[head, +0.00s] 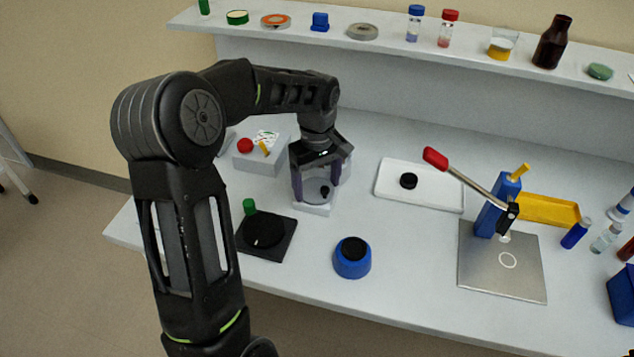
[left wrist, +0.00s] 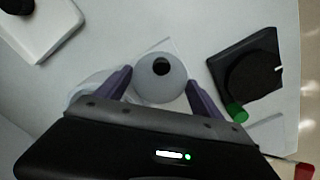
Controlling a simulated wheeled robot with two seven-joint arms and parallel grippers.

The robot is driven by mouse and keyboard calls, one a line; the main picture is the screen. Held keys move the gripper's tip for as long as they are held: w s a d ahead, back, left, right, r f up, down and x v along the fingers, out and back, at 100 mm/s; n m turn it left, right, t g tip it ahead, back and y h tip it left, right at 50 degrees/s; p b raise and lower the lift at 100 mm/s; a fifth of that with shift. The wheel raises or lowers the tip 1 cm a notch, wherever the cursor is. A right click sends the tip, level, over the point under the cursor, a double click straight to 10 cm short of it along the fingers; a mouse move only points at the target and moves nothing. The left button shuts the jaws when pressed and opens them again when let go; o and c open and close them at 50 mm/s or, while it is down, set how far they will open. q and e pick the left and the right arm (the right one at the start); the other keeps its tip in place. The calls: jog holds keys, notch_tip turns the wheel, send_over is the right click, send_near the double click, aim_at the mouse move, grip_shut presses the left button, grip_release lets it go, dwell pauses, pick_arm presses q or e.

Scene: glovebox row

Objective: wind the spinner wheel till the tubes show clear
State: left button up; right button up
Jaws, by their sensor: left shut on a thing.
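My left gripper (head: 318,187) points down at the middle of the bench. Its two purple fingers are shut on a round grey wheel-like piece (left wrist: 161,90) with a black knob, which sits over a pale square base (head: 313,209). In the left wrist view the fingers (left wrist: 160,92) lie on either side of the grey piece. A black disc (head: 262,230) with a green peg (head: 249,206) lies on a black square plate nearby, apart from the gripper. I cannot tell for sure which round piece is the spinner wheel. No clear tubes show in either. My right gripper is out of view.
A blue round pot (head: 352,259) with a black top stands near the front edge. A white tray (head: 437,199) and a red-handled lever press (head: 503,258) are to the right. A white box (head: 263,160) stands behind left. Vials and bottles line the shelf (head: 395,55).

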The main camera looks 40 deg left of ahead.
aim_at(316, 190)
pick_arm(q)
jog(key=shift+m, duration=0.3)
jog(key=m, duration=1)
jog(key=shift+s+a, duration=0.1)
dwell(0.5)
jog(key=o, duration=1.4)
jog(key=shift+c, duration=0.2)
jog(key=shift+r, duration=0.1)
notch_tip(316, 190, up, 8)
jog(key=shift+f+b, duration=0.2)
jog(key=shift+b, duration=0.15)
